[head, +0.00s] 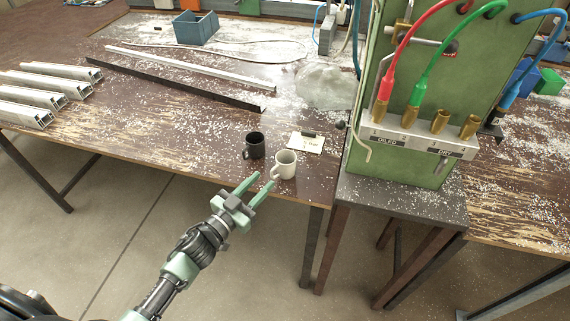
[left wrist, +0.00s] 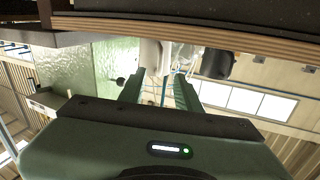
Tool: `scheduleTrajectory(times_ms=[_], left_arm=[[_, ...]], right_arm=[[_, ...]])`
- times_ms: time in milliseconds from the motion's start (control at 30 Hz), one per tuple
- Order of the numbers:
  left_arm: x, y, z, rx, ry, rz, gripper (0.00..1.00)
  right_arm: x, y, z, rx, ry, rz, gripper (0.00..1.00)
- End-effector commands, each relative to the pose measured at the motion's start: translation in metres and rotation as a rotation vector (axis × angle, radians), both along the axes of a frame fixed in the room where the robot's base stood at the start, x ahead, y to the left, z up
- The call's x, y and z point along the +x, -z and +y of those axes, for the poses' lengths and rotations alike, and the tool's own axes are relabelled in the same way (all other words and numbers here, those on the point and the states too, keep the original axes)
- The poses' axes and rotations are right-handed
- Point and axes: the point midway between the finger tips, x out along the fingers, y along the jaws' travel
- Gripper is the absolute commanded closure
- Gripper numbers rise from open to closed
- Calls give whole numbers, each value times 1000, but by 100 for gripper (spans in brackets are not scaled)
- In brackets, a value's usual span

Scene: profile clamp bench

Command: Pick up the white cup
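The white cup (head: 285,163) stands upright near the front edge of the wooden bench, its handle seeming to face the gripper. My left gripper (head: 264,180) is open and empty, at the bench's front edge just in front and left of the white cup; its right fingertip is very near the cup, and I cannot tell if they touch. The left wrist view looks upside down; there the white cup (left wrist: 151,50) shows beyond the spread fingers of the left gripper (left wrist: 160,88), partly hidden. My right gripper is not in view.
A black cup (head: 254,146) stands just behind and left of the white cup. A card (head: 306,143) lies behind it. The green machine (head: 415,110) with coloured hoses rises to the right. Metal profiles (head: 185,67) lie on the bench (head: 185,145) behind left.

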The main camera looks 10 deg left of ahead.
Motion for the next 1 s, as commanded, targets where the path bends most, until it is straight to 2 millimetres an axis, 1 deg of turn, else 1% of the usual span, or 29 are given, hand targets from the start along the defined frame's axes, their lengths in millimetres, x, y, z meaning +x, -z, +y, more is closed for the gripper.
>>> scheduleTrajectory(times_ms=[33,200,333,500,533,633,1000], left_arm=[[9,-6,-4,-3,-1,-2,67],[30,-4,-12,-1,-1,-2,67],[34,-2,-15,-1,0,-1,67],[34,-2,-14,0,0,0,67],[34,-2,-14,0,0,0,72],[34,-2,-14,0,-1,0,100],[33,-1,-14,0,-1,1,100]], right_arm=[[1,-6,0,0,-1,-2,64],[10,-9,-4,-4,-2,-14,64],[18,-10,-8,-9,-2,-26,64],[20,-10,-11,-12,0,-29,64],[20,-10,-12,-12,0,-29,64],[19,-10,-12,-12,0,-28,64],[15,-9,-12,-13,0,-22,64]])
